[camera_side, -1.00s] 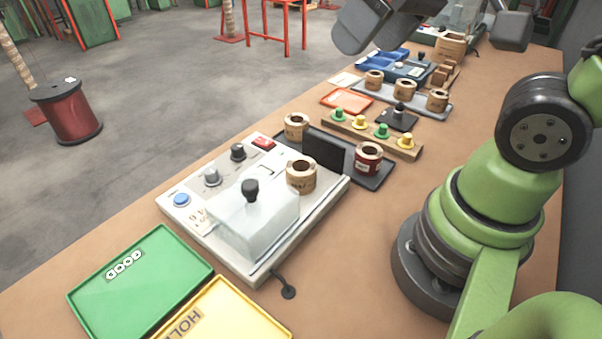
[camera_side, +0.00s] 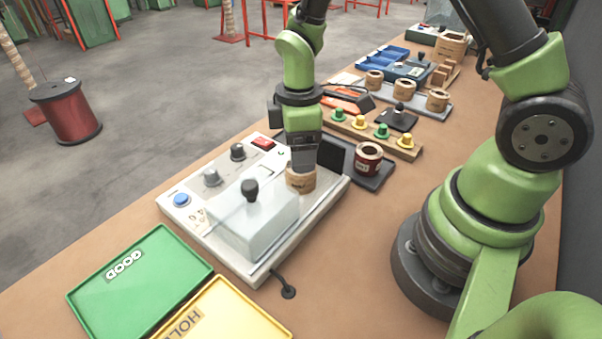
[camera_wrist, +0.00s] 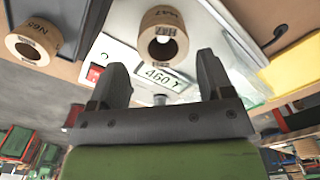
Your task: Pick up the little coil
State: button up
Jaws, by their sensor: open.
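A small tan coil (camera_side: 300,183) stands on the white tester (camera_side: 262,272), beside its clear cover (camera_side: 245,225). My gripper (camera_side: 304,163) points down directly over this coil and hides part of its top in the side view. In the wrist view the coil (camera_wrist: 150,40) lies just beyond the fingertips, its open bore facing me. My gripper (camera_wrist: 161,72) is open there, with nothing between its fingers. A second tan coil (camera_wrist: 30,42) marked N65 shows at the wrist view's left.
A green tray (camera_side: 190,265) marked GOOD and a yellow tray (camera_side: 255,315) lie at the front. Behind are a wooden strip with green and yellow pegs (camera_side: 381,131), and a grey tray (camera_side: 425,108) with several coils. The tester's upright black plate (camera_side: 330,153) is close to my gripper.

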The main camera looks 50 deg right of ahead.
aim_at(301, 175)
jog(key=shift+s+a+f, duration=0.1)
jog(key=shift+f, duration=1.5)
jog(key=shift+s+f, duration=0.1)
jog(key=shift+f, duration=1.45)
jog(key=c, duration=0.8)
jog(key=shift+r, duration=0.1)
jog(key=shift+c, duration=0.2)
